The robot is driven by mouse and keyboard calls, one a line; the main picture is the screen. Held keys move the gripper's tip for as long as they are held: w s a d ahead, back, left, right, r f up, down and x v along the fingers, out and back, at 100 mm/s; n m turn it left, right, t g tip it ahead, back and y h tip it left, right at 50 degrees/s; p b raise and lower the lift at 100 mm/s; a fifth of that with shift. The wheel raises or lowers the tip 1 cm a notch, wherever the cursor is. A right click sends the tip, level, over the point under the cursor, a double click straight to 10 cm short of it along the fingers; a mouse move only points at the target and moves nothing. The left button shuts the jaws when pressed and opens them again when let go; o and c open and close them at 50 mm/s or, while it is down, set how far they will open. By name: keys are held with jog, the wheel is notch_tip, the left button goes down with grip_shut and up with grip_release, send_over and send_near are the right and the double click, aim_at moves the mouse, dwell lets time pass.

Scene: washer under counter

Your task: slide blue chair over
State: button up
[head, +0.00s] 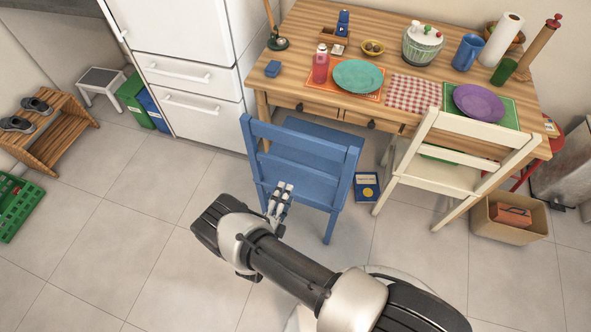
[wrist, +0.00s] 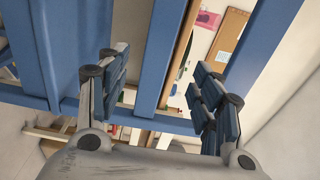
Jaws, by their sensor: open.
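The blue chair (head: 301,165) stands at the left front of the wooden table, its slatted back toward me and its seat partly under the table edge. My gripper (head: 281,197) is in front of the left part of the chair back, fingers pointing at it. In the wrist view my gripper (wrist: 163,95) is open, with a blue chair slat (wrist: 164,55) between the two fingers in the picture. I cannot tell whether either finger touches the chair.
A cream chair (head: 460,155) stands to the right, with a blue box (head: 367,188) on the floor between the chairs. A cardboard box (head: 509,217) lies farther right. The white fridge (head: 190,70) is behind left. Floor left of the blue chair (head: 150,210) is clear.

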aim_at(296, 170)
jog(key=x, duration=1.2)
jog(key=shift+d, duration=0.1)
jog(key=shift+c, duration=0.6)
jog(key=shift+r, duration=0.1)
grip_shut()
